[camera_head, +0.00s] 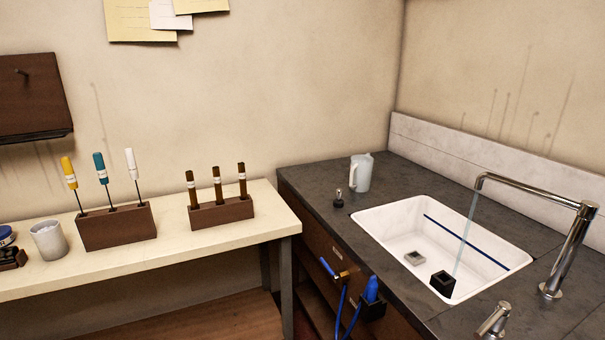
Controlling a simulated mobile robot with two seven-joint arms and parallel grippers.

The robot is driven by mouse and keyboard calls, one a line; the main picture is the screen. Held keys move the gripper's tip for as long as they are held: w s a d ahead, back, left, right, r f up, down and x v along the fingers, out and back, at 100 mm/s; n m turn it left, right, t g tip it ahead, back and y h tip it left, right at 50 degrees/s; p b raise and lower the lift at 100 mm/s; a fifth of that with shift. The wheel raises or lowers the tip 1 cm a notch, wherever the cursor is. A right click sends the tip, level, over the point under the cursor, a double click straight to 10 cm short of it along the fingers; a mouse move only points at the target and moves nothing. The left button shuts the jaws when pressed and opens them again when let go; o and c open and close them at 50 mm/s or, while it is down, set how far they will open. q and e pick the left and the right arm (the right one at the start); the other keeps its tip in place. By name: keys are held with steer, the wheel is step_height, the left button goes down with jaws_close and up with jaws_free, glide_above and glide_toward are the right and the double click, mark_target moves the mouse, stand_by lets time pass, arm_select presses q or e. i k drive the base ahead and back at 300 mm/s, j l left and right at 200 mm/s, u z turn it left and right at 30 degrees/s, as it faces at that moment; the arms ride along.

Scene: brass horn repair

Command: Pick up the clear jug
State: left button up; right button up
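The clear jug (361,173) stands upright on the dark counter, behind the far left corner of the white sink. It looks pale and translucent, with its handle on the left side and a spout at the top right. Nothing touches it. Neither of my grippers shows in the head view.
The white sink (400,223) has a running chrome tap (571,245) and a small black block (442,283) inside. A small dark knob-like item (339,198) stands near the jug. A pale bench (150,257) at left holds wooden racks. The dark counter (310,176) left of the jug is clear.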

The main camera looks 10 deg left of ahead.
mark_target(361, 168)
steer(key=i+j, duration=0.35)
steer(key=i, duration=0.2)
steer(key=i+j, duration=0.4)
steer(key=i, duration=0.2)
steer(key=i+j, duration=0.35)
steer(key=i, duration=0.2)
steer(key=i+z, duration=0.05)
